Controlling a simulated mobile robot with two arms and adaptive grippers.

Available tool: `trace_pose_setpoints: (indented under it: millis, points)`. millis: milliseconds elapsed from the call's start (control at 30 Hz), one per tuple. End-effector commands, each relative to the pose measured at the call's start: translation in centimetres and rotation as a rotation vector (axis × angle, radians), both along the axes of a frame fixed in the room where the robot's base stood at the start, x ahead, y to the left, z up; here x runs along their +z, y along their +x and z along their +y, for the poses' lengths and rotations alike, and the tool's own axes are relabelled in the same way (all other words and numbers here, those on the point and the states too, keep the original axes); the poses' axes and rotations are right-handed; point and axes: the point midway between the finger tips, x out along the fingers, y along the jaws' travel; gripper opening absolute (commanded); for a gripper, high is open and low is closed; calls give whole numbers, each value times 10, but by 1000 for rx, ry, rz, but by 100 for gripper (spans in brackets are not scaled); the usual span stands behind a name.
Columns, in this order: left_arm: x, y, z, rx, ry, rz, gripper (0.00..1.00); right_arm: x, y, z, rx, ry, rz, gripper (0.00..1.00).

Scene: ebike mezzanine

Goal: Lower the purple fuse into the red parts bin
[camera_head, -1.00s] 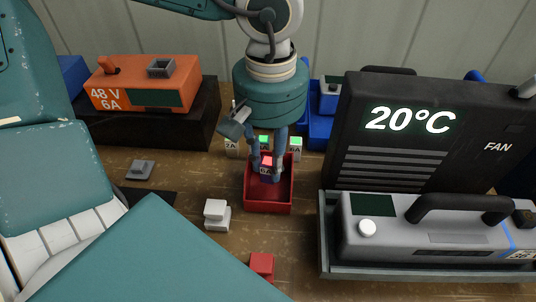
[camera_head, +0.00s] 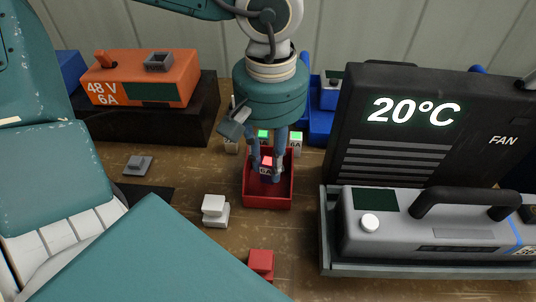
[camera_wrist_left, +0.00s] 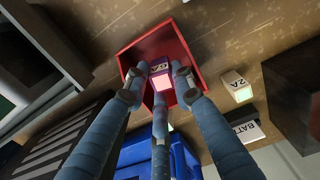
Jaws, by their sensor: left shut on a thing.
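The purple fuse (camera_head: 266,171), with a pinkish-red glowing top, is between the fingers of my left gripper (camera_head: 269,172). The left gripper is shut on it and points down into the open red parts bin (camera_head: 268,194). In the left wrist view the fuse (camera_wrist_left: 159,72) shows between the fingertips, inside the walls of the red bin (camera_wrist_left: 150,44). The fingers hide part of the fuse, and I cannot tell whether it touches the bin floor. My right gripper is not in view.
Pale fuses with green tops (camera_head: 295,140) stand behind the bin. A white stacked part (camera_head: 215,211) is left of it and a red block (camera_head: 261,264) is in front. A black fan unit (camera_head: 400,140) and grey case (camera_head: 425,225) stand right. An orange charger (camera_head: 140,82) is back left.

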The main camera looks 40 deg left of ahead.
Motion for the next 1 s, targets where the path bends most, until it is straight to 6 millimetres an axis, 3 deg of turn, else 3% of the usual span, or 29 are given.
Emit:
trace_pose_setpoints:
  millis: [133, 167, 267, 667, 1000]
  points:
    - [0, 0, 0, 0, 0, 0, 2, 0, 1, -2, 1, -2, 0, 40]
    - [0, 0, 0, 0, 0, 0, 26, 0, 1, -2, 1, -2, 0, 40]
    - [0, 0, 0, 0, 0, 0, 46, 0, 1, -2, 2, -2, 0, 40]
    - [7, 1, 0, 0, 2, -3, 46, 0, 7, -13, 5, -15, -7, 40]
    - [57, 1, 0, 1, 0, -4, 46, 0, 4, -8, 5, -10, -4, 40]
